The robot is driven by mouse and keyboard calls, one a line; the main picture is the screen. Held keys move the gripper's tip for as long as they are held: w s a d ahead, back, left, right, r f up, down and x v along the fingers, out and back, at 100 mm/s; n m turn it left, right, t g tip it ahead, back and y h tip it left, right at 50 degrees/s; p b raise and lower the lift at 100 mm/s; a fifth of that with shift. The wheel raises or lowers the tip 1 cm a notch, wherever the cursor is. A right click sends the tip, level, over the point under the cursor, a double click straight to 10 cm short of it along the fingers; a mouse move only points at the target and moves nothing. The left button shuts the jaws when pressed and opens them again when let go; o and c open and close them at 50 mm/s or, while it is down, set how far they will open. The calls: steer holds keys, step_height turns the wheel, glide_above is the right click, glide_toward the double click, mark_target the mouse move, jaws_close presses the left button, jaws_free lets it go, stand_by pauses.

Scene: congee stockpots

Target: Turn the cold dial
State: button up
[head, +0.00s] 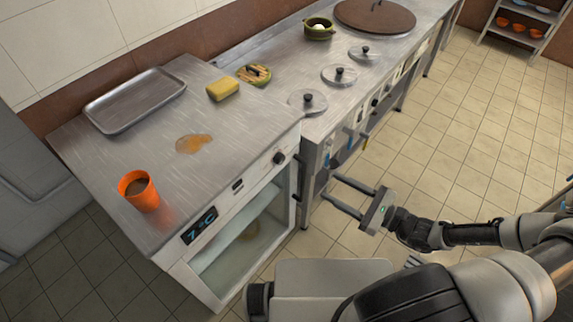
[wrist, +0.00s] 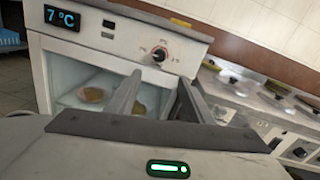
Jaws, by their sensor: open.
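The cold dial (head: 279,158) is a dark round knob on the front panel of the steel refrigerated counter (head: 245,185), near its right end. In the wrist view the dial (wrist: 159,54) sits just beyond my fingertips, with small markings around it. A display (head: 199,226) on the same panel reads 7 °C, and it also shows in the wrist view (wrist: 62,18). My gripper (head: 330,188) is open and empty, in front of the counter and apart from the dial. In the wrist view the two fingers (wrist: 160,82) reach up below the dial, one to each side.
An orange cup (head: 139,191), a brown spill (head: 194,144), a metal tray (head: 134,99) and a yellow sponge (head: 222,89) are on the countertop. The stove counter with several lids (head: 307,101) adjoins at the right. Tiled floor (head: 440,150) is free at the right.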

mark_target(283, 161)
steer(key=x, duration=1.6)
steer(key=shift+w+a, duration=0.1)
steer(key=shift+a, duration=0.25)
steer(key=c, duration=1)
